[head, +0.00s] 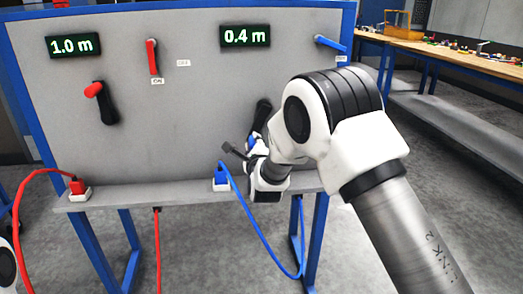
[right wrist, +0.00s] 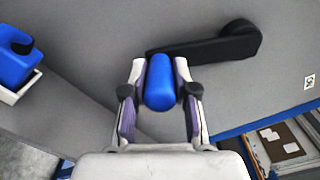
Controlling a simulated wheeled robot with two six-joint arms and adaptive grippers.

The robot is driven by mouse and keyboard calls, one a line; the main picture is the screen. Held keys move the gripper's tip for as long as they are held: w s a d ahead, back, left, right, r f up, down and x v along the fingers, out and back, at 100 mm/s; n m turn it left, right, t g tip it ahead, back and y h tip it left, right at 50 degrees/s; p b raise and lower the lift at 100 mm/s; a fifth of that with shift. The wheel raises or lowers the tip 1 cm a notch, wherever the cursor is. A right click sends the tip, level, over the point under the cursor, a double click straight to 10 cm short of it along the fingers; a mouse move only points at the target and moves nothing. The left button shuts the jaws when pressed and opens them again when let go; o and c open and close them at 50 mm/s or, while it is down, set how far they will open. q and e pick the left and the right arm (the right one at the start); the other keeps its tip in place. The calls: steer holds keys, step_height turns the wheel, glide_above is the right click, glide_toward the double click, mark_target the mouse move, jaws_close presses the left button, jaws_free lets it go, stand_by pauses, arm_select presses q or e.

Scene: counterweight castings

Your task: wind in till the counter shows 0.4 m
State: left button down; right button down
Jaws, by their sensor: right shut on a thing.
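On the grey panel (head: 190,130), the right counter (head: 245,36) reads 0.4 m and the left counter (head: 73,46) reads 1.0 m. Below the right counter is a black crank arm (head: 262,115) with a blue handle (right wrist: 160,88); it also shows in the right wrist view (right wrist: 215,42). My right gripper (right wrist: 160,66) is shut on the blue handle, one finger on each side. In the head view my own arm hides part of this crank. My left gripper is not in view.
A red-handled crank (head: 104,105) is at left. A red lever (head: 152,57) points down at ON; a blue lever (head: 331,45) points right. A red plug (head: 77,186) and blue plug (head: 221,176), with cables, are on the ledge. A cluttered workbench (head: 450,60) stands at right.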

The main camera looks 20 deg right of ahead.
steer(key=shift+w+a+r+m, duration=0.1)
steer(key=shift+a+m, duration=0.2)
steer(key=shift+a, duration=0.15)
steer(key=shift+w+a+r+b, duration=0.1)
steer(key=shift+a+r+b, duration=0.2)
steer(key=shift+a+r, duration=0.1)
steer(key=c, duration=1.3)
jaws_free()
steer(key=o, duration=0.4)
steer(key=shift+a, duration=0.2)
steer(key=shift+d, duration=0.1)
